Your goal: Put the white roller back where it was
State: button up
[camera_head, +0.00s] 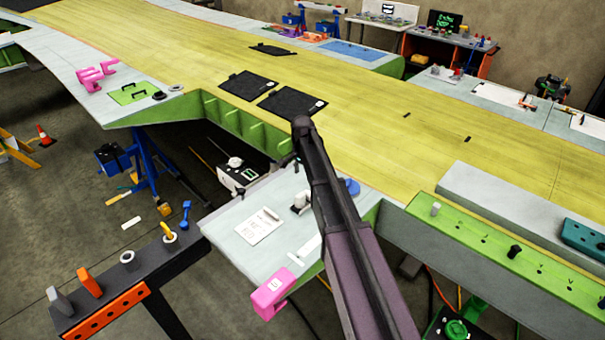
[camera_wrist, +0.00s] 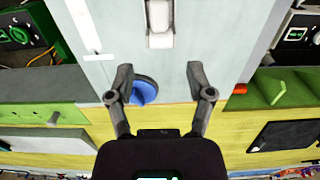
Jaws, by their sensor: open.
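A white piece (camera_head: 301,201), which looks like the white roller, sits on the pale grey panel (camera_head: 240,240), just left of my arm. In the wrist view a white and grey piece (camera_wrist: 160,24) lies at the top middle; it seems to be the same one. My gripper (camera_wrist: 160,73) is open and empty, its fingers spread over the grey panel. The white piece is beyond the fingertips and apart from them. My gripper itself cannot be made out in the head view, where my dark arm crosses the panel.
A blue disc (camera_wrist: 144,90) lies near the left finger. A dark rail (camera_head: 130,275) with an orange face stands left. The yellow wing skin (camera_head: 200,60) stretches behind.

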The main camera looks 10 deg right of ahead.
jog(key=shift+s, duration=0.1)
dwell(0.3)
jog(key=s+n, duration=1)
jog(key=s, duration=1.9)
jog(key=shift+n, duration=0.4)
jog(key=shift+f, duration=0.1)
